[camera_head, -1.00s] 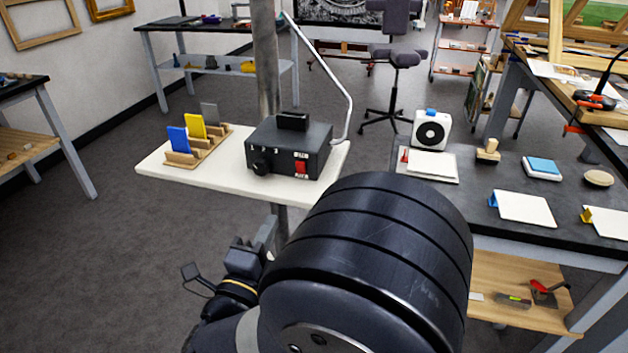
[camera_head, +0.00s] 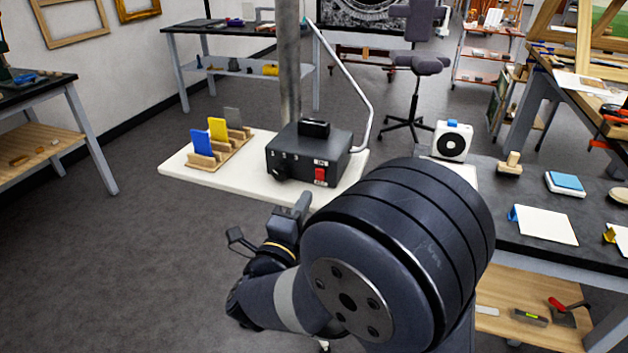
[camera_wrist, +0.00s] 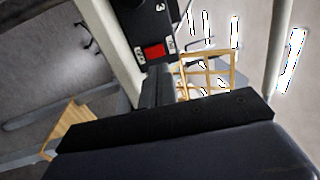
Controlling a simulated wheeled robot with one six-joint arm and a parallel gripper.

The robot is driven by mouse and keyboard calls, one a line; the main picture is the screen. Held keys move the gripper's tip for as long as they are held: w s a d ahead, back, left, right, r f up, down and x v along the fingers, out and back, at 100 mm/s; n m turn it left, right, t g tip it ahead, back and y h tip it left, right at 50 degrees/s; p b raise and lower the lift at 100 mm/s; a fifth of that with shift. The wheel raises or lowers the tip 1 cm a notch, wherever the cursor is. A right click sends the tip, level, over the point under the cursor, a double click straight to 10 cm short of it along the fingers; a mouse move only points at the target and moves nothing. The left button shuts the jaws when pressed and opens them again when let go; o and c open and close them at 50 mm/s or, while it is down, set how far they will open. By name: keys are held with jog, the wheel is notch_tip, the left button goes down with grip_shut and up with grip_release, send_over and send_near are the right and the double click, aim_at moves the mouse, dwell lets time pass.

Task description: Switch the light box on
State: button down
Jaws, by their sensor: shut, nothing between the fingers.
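The light box (camera_head: 308,150), a black box with a dark knob and a small block on top, stands on a white shelf board. Its red switch (camera_head: 320,174), between white labels, is on the front right. The box (camera_wrist: 150,14) and its red switch (camera_wrist: 154,51) also show in the wrist view. I cannot tell the switch position. My gripper (camera_wrist: 157,76) is shut and empty, its dark fingers pointing toward the switch and seemingly short of it. In the head view, my gripper (camera_head: 301,204) is just below the board's front edge, partly hidden by my arm.
A wooden rack (camera_head: 222,153) with blue, yellow and grey plates stands left of the box. A post and a pale bent tube (camera_head: 350,80) rise behind it. A dark workbench (camera_head: 500,195) with cards and a white fan-like unit (camera_head: 453,141) is at right.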

aim_at(319, 173)
jog(key=x, duration=0.6)
jog(key=shift+p, duration=0.35)
